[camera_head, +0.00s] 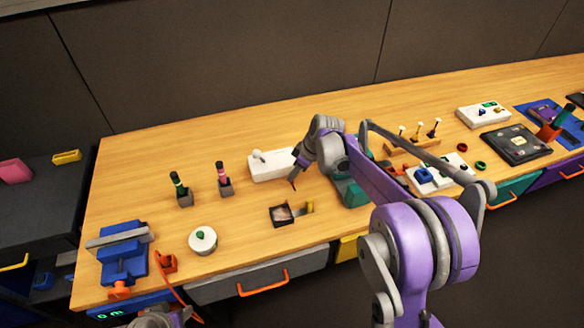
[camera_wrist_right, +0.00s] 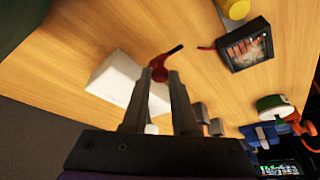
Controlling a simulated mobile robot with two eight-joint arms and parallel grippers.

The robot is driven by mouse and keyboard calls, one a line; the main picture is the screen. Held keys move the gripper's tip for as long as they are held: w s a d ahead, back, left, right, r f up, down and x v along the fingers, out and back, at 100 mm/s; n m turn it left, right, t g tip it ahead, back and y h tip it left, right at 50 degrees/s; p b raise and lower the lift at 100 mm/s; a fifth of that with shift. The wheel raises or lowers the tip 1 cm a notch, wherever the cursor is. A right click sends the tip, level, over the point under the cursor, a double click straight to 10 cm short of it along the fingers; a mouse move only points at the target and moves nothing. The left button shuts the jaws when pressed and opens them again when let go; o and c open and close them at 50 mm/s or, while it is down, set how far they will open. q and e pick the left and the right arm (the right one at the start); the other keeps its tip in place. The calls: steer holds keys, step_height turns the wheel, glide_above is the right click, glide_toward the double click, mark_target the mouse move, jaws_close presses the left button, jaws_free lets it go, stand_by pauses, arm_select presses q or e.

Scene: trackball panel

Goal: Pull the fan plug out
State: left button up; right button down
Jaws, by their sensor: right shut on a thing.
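My right gripper (camera_head: 298,161) is at the right end of a white box (camera_head: 270,170), above the wooden table. In the right wrist view its fingers (camera_wrist_right: 158,76) are shut on a small dark red plug (camera_wrist_right: 159,73), from which a short red cord with a dark end sticks out. The white box also shows behind the fingers in the wrist view (camera_wrist_right: 112,80). The fingers hide whether the plug still touches the box. A dark framed unit (camera_head: 279,215), possibly the fan, lies in front; a red stub shows at its side in the wrist view. My left gripper is only partly visible at the bottom edge (camera_head: 160,319).
Two bottle-like tools (camera_head: 224,180) in holders stand left of the white box. A round white pot (camera_head: 203,240) and a blue vise (camera_head: 122,257) are at the front left. My right arm covers the table's middle right. Bare table lies left of the dark unit.

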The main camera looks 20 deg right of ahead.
steer(key=shift+s, duration=0.25)
steer(key=shift+f, duration=0.1)
steer(key=c, duration=0.7)
jaws_free()
steer(key=v, duration=1.1)
steer(key=shift+p, duration=0.3)
steer(key=s+a+f+m+h, duration=0.1)
steer(key=s+m, duration=0.2)
steer(key=s, duration=0.6)
steer(key=s+a+f+m+t+h+p, duration=0.1)
steer(key=s+f+m, duration=0.1)
steer(key=s, duration=0.8)
steer(key=s+a+f+m+t+h+p, duration=0.1)
steer(key=s+m, duration=0.3)
steer(key=s, duration=0.5)
steer(key=shift+s+a+f, duration=0.25)
steer(key=shift+s+f, duration=0.1)
steer(key=shift+f, duration=0.15)
